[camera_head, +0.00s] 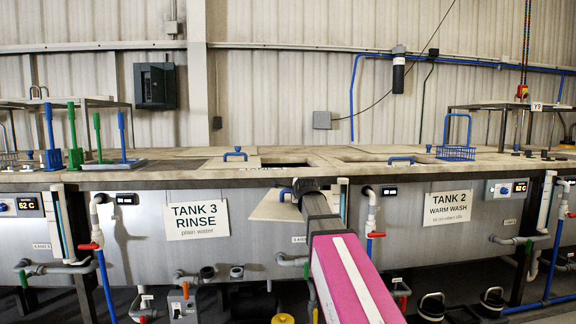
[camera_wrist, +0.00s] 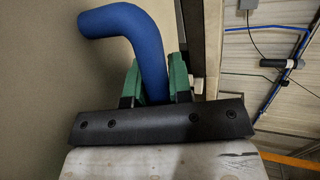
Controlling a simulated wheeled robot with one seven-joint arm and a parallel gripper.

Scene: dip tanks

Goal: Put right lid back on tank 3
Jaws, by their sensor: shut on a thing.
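My gripper (camera_head: 297,188) is in front of the right part of tank 3 (camera_head: 143,222), below its top edge. It is shut on the blue handle (camera_wrist: 122,32) of the right lid (camera_head: 273,206). The lid is a pale beige plate, tilted, partly hidden behind my arm; it also fills the left of the wrist view (camera_wrist: 45,75). Green fingertips clasp the handle in the wrist view (camera_wrist: 155,85). The dark opening (camera_head: 287,163) of tank 3 shows at the right of its top. The left lid (camera_head: 211,163), with a blue handle, lies on the top.
Tank 2 (camera_head: 410,228) stands to the right; a lid with a blue handle (camera_head: 401,160) lies on its top. A blue wire basket (camera_head: 456,153) stands farther right. Tools with blue and green handles (camera_head: 72,150) stand at the left. Pipes and red-handled valves (camera_head: 92,245) line the front.

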